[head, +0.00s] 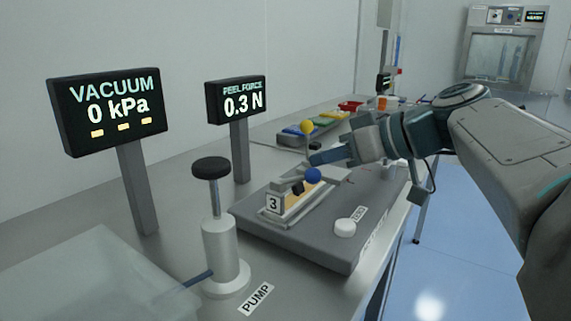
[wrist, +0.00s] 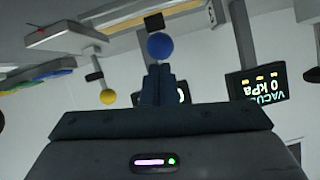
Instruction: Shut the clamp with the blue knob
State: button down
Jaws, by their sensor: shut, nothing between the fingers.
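The blue knob (head: 313,175) sits low over the peel-force plate, at the end of a clamp arm beside the block marked 3 (head: 273,203). It also shows in the wrist view (wrist: 160,46), straight ahead of my fingertips. My gripper (head: 313,159) is shut and empty, its fingertips right at the upper side of the blue knob; whether they touch it I cannot tell. The fingers also show in the wrist view (wrist: 159,70). A yellow knob (head: 306,126) stands higher on an upright lever behind, also in the wrist view (wrist: 107,97). The clamp's joint is partly hidden.
The grey plate (head: 300,246) carries a white button (head: 345,228) at its front. A pump with a black knob (head: 211,167) stands to the left. Two displays, vacuum (head: 108,108) and peel force (head: 237,98), stand on posts behind. Coloured trays (head: 313,125) lie farther back.

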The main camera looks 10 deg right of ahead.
jog(key=shift+s+d+f, duration=0.1)
jog(key=shift+f, duration=0.2)
dwell(0.4)
jog(key=p+v, duration=0.1)
jog(key=v, duration=0.9)
jog(key=shift+f+p, duration=0.15)
jog(key=shift+p, duration=0.2)
jog(key=shift+s+d, duration=0.1)
jog(key=shift+s, duration=0.05)
